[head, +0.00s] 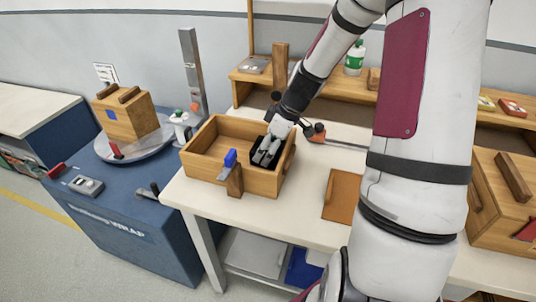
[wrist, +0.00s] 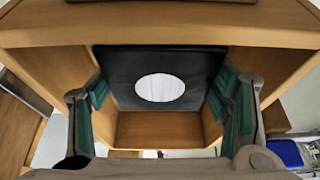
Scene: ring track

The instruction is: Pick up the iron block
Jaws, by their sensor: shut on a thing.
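The iron block (wrist: 160,62) is a dark, square-faced block with a white oval on its face. In the wrist view it sits between the green-padded fingers of my gripper (wrist: 162,98), which is shut on it. In the head view my gripper (head: 267,150) reaches down into the right end of an open wooden box (head: 205,168), and a dark shape there is partly covered by the gripper. The box walls surround the block in the wrist view. I cannot tell whether the block touches the box floor.
The box stands on a pale table (head: 285,220). A blue-handled tool (head: 230,160) is at its front wall. A brown board (head: 340,195) lies to the right. A blue wrapping machine (head: 125,205) carrying a wooden crate (head: 125,118) stands left. A wooden shelf (head: 395,97) runs behind.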

